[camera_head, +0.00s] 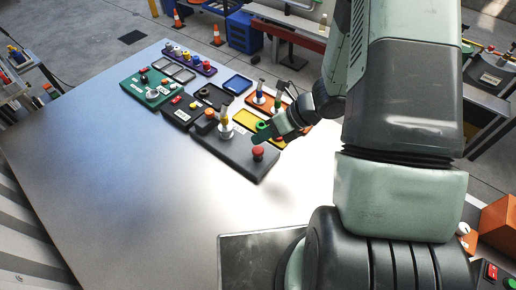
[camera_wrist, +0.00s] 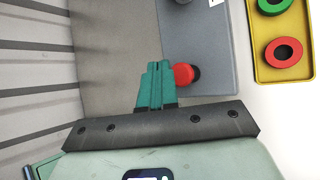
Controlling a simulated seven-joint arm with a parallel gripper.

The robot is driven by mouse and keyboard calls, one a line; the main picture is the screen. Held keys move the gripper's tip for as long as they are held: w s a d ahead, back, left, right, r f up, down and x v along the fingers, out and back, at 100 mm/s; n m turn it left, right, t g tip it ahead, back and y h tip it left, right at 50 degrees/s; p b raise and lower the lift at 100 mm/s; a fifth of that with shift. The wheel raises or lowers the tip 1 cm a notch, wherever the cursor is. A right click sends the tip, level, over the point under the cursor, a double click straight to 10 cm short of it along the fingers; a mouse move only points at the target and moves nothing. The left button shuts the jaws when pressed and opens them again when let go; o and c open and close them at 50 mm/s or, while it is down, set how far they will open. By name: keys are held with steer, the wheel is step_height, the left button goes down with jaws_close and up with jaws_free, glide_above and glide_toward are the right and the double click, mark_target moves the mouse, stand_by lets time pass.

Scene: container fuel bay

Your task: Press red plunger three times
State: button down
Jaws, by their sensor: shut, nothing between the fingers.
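The red plunger (camera_head: 258,153) is a round red knob on the near right end of a dark grey panel (camera_head: 235,151). In the wrist view the red plunger (camera_wrist: 184,74) shows just right of my fingertips, partly covered by them. My gripper (camera_head: 258,139) has its green fingers together with nothing between them. In the wrist view my gripper (camera_wrist: 158,64) lies beside the plunger near the panel's edge. I cannot tell whether the fingers touch the plunger or how high they are above it.
A white-and-yellow upright piece (camera_head: 225,122) stands on the same panel. More trays and a green panel (camera_head: 152,86) stand farther back. The table's left side (camera_head: 90,150) is clear.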

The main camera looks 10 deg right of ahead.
mark_target(257, 149)
steer(key=shift+f, duration=0.6)
steer(key=shift+f, duration=0.2)
stand_by(1.5)
steer(key=shift+f, duration=0.25)
steer(key=shift+f, duration=1.35)
stand_by(1.2)
steer(key=shift+r, duration=1.8)
steer(key=shift+r, duration=0.1)
steer(key=shift+r, duration=2.4)
